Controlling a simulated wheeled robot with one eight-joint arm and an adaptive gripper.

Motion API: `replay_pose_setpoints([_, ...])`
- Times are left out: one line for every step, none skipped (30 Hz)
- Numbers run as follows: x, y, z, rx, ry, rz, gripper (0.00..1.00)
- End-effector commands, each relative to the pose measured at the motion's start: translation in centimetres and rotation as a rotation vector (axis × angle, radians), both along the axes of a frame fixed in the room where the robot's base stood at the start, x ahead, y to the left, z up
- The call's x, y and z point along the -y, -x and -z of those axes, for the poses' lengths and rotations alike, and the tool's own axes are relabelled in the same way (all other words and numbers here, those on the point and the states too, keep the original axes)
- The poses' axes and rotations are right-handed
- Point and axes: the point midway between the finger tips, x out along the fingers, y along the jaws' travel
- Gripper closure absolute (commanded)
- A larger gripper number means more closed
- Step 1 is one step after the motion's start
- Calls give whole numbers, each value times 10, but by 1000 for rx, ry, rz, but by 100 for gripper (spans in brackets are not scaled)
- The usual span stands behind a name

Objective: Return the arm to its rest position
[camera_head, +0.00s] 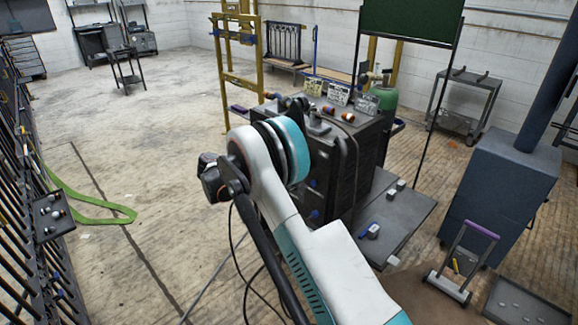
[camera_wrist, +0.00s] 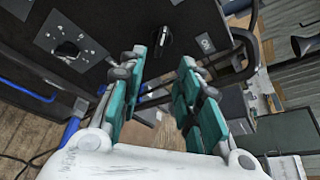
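My arm (camera_head: 300,240), white and teal, rises from the bottom of the head view and bends at a large joint in front of the dark cabinet (camera_head: 368,150). My gripper cannot be made out clearly in the head view. In the wrist view my gripper (camera_wrist: 164,68) shows two teal fingers standing apart, with nothing between them. Beyond the fingertips is a dark panel (camera_wrist: 105,30) with a black knob (camera_wrist: 163,36). The fingers look apart from the panel, though the exact distance is hard to tell.
A green cylinder (camera_head: 384,97) stands behind the cabinet, and a yellow frame (camera_head: 222,60) behind its left. A blue-grey box (camera_head: 500,190) and a small hand truck (camera_head: 462,265) are at right. A dark railing (camera_head: 30,200) runs along the left. The floor (camera_head: 130,170) between is mostly open.

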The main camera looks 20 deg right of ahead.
Motion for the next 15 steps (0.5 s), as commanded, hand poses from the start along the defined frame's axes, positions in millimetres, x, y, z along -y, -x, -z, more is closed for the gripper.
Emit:
replay_pose_setpoints([-4, 0, -1, 0, 0, 0, 69])
replay_pose_setpoints([-6, 1, -2, 0, -1, 1, 69])
replay_pose_setpoints([-8, 1, -3, 0, 0, 1, 69])
replay_pose_setpoints([-9, 1, -3, 0, 0, 1, 69])
replay_pose_setpoints([-10, 1, -3, 0, 0, 1, 69])
replay_pose_setpoints([-11, 1, -3, 0, 0, 1, 69])
replay_pose_setpoints([-11, 1, -3, 0, 0, 1, 69])
replay_pose_setpoints([-11, 1, -4, 0, 0, 1, 69])
replay_pose_setpoints([-11, 1, -4, 0, 0, 1, 69])
replay_pose_setpoints([-11, 1, -3, 0, 0, 1, 69])
replay_pose_setpoints([-11, 1, -3, 0, 0, 1, 69])
replay_pose_setpoints([-11, 1, -3, 0, 0, 1, 69])
replay_pose_setpoints([-11, 1, -3, 0, 0, 1, 69])
replay_pose_setpoints([-11, 1, -3, 0, 0, 1, 69])
replay_pose_setpoints([-11, 1, -3, 0, 0, 1, 69])
